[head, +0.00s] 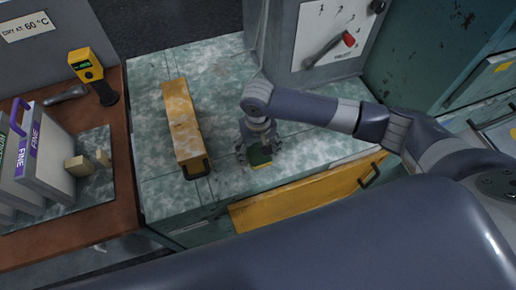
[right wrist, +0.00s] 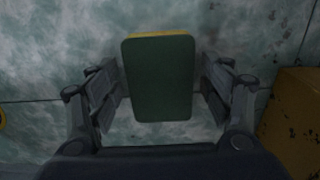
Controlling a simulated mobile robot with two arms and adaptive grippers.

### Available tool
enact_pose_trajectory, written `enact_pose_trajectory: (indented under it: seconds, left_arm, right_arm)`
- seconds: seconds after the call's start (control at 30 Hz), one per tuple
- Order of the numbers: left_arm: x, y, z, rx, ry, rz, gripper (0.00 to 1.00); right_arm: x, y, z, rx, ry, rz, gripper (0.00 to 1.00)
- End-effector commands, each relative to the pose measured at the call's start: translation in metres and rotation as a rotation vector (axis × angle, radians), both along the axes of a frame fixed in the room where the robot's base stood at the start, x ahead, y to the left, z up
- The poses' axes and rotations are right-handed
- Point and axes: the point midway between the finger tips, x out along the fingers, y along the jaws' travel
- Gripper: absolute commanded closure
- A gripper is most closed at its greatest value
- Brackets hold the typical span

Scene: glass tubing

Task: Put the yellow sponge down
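The yellow sponge has a dark green pad facing up, with a strip of yellow showing along one edge in the right wrist view (right wrist: 159,78). In the head view the sponge (head: 259,156) is at the front part of the mottled green counter (head: 225,185), apparently flat on it. My right gripper (head: 259,153) points down over it. In the right wrist view my right gripper's fingers (right wrist: 162,92) stand on either side of the sponge, with narrow gaps between them and its sides. My left gripper is not in view.
A long worn yellow box (head: 183,125) with a black handle lies left of the gripper. A yellow drawer front (head: 300,192) is below the counter edge.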

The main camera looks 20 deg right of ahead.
Motion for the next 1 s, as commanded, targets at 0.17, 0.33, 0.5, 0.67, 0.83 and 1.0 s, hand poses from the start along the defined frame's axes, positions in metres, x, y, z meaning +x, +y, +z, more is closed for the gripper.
enact_pose_trajectory:
  seconds: [0.17,0.33,0.5,0.67,0.83,1.0]
  left_arm:
    - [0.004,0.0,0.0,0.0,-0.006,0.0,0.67]
    - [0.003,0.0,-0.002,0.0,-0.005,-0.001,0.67]
    - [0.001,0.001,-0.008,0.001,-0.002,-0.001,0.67]
    - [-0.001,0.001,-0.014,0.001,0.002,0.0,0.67]
    - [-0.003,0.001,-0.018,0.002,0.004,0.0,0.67]
    - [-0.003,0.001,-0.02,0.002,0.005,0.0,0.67]
  right_arm:
    - [0.0,0.0,0.0,0.0,0.0,0.0,0.27]
    - [0.001,0.0,0.008,0.001,-0.002,0.001,0.27]
    - [0.001,0.001,0.037,0.003,-0.005,0.002,0.27]
    - [0.001,0.001,0.072,0.002,-0.005,0.002,0.27]
    - [0.001,0.001,0.103,0.002,-0.003,0.001,0.27]
    - [0.001,0.001,0.12,0.001,0.0,0.0,0.27]
